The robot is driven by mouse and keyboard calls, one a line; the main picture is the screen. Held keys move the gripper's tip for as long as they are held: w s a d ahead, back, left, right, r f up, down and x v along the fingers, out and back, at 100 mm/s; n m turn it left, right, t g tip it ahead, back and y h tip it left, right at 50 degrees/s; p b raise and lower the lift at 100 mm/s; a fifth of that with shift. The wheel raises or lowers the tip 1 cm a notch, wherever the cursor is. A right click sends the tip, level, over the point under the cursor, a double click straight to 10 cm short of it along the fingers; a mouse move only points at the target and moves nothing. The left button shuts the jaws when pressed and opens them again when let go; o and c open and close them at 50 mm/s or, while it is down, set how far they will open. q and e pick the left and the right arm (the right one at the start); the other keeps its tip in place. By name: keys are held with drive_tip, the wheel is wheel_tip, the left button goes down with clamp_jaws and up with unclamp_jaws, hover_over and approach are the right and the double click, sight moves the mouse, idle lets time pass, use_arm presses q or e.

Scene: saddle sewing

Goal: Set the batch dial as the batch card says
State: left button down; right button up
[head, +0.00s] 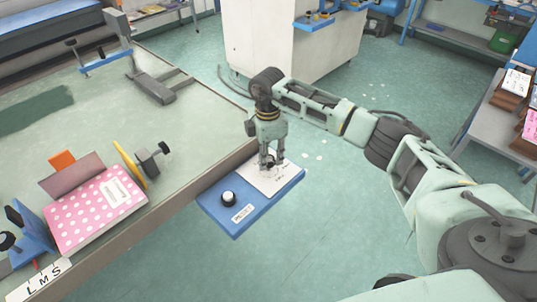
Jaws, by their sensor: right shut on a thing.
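A blue panel (235,229) sits at the edge of the long table. It carries a white dial plate (287,178) with small dark marks, too small to read. My right gripper (271,163) points down over this plate and is shut on the dark dial knob there, which its fingers mostly hide. The pointer's setting cannot be made out. A second black knob (228,198) on a white round base and a small white label (243,213) are on the same panel. I cannot tell which card is the batch card. My left gripper is out of view.
On the table are a pink dotted piece (95,212) with a white label, a yellow disc (129,163) and an L M S strip (40,281). A white cabinet (285,45) stands behind. A side table (482,115) with cards is at right.

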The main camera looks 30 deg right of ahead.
drive_tip(key=o, duration=0.9)
drive_tip(key=shift+w+r, duration=0.3)
drive_tip(key=shift+w, duration=0.1)
drive_tip(key=shift+o, duration=0.5)
drive_tip(key=shift+f, duration=0.15)
drive_tip(key=shift+s, duration=0.1)
wheel_tip(320, 180, up, 12)
